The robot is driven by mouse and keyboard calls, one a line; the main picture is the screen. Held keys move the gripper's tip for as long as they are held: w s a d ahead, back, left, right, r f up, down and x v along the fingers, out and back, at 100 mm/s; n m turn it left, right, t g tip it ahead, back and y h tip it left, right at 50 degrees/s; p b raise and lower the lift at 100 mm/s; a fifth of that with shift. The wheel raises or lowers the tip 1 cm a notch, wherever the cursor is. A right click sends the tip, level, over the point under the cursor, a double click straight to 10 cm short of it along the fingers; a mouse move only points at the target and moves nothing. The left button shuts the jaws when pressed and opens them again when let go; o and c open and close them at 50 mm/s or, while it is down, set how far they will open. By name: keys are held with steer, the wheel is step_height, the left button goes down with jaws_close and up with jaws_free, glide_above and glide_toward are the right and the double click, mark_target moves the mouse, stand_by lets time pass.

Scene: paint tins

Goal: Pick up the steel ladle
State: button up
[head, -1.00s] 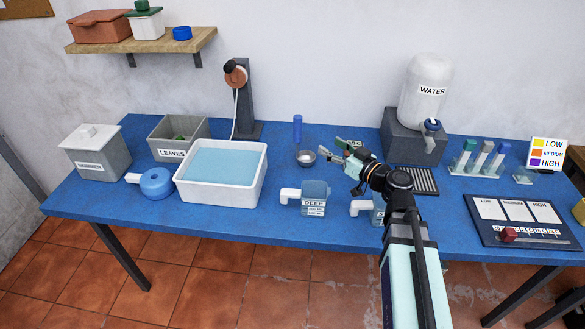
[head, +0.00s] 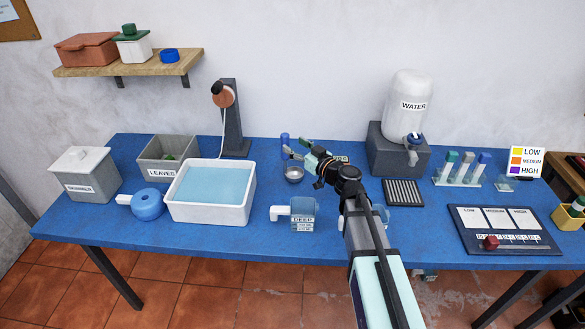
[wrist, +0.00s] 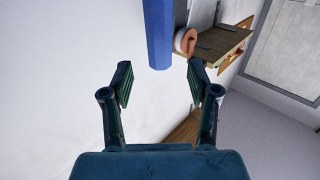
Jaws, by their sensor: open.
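The steel ladle has a small round steel bowl (head: 293,175) low at the back middle of the blue table and an upright blue handle (head: 285,139). My gripper (head: 296,148) is open and empty, just right of the handle in the head view. In the wrist view the blue handle (wrist: 158,35) comes down from the top edge. Its end lies ahead of my open fingers (wrist: 160,83), roughly in line with the gap between them and apart from both. The middle of the ladle is partly hidden by my fingers in the head view.
A white water basin (head: 247,216) and a grey stand (head: 235,145) are left of the ladle. A labelled blue-grey jug (head: 303,214) stands in front. The water dispenser (head: 402,155) and a dark grate (head: 403,192) are to the right.

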mark_target(288, 140)
steer(key=shift+p+x, duration=1.6)
steer(key=shift+x, duration=0.75)
steer(key=shift+w+a, duration=0.25)
jaws_close()
